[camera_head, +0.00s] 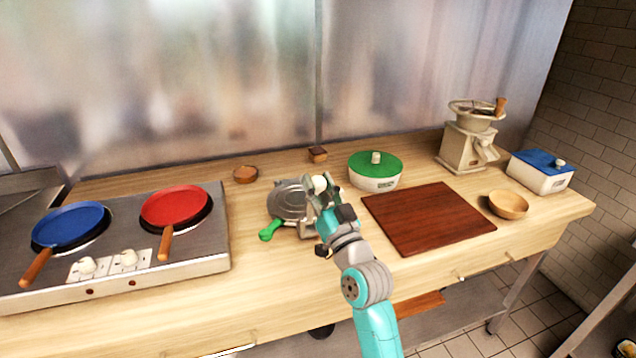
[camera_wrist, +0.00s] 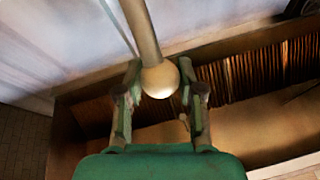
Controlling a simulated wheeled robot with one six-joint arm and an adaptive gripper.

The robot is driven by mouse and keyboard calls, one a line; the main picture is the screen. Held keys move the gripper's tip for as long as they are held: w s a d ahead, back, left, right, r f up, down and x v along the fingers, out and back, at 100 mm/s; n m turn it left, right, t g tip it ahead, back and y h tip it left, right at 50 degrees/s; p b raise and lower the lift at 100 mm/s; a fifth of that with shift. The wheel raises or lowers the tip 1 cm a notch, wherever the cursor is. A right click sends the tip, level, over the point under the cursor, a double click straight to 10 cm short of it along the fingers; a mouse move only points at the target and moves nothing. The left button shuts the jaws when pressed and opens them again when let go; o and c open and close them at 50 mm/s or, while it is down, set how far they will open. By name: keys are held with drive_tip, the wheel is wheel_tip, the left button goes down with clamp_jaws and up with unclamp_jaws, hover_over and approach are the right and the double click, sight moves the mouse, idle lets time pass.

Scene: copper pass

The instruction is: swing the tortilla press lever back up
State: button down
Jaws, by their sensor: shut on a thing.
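The tortilla press (camera_head: 288,201) is a round grey metal press on the wooden counter, just left of my gripper in the head view. A green handle (camera_head: 270,231) sticks out at its front left. The lever ends in a pale round knob (camera_head: 320,184), which also shows in the wrist view (camera_wrist: 160,80) with the metal lever rod (camera_wrist: 139,25) running from it to the top edge. My gripper (camera_head: 322,190) is shut on the lever knob, one finger on each side. My gripper hides part of the lever in the head view, so its angle is hard to judge.
A green-lidded pot (camera_head: 375,181) and a dark red board (camera_head: 426,218) stand close on the right. A small brown bowl (camera_head: 245,174) and a small wooden block (camera_head: 318,153) lie behind. The stove (camera_head: 215,240) with two pans is left; a grinder (camera_head: 462,150) stands far right.

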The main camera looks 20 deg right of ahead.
drive_tip(key=shift+f, duration=0.2)
drive_tip(key=c, duration=0.7)
unclamp_jaws()
drive_tip(key=shift+r, duration=0.1)
drive_tip(key=v, duration=1.2)
drive_tip(key=s+f+m+g+h, duration=0.1)
drive_tip(key=s+f+g+h, duration=0.25)
drive_tip(key=s+f, duration=1.55)
drive_tip(key=s+g, duration=0.1)
drive_tip(key=s, duration=0.7)
drive_tip(key=s+n+g, duration=0.1)
drive_tip(key=s, duration=0.7)
drive_tip(key=s+a+f+n+g+y, duration=0.1)
drive_tip(key=s+g, duration=0.1)
drive_tip(key=s, duration=0.5)
drive_tip(key=shift+s+a+f, duration=0.1)
drive_tip(key=shift+s+f, duration=0.05)
drive_tip(key=shift+s, duration=0.25)
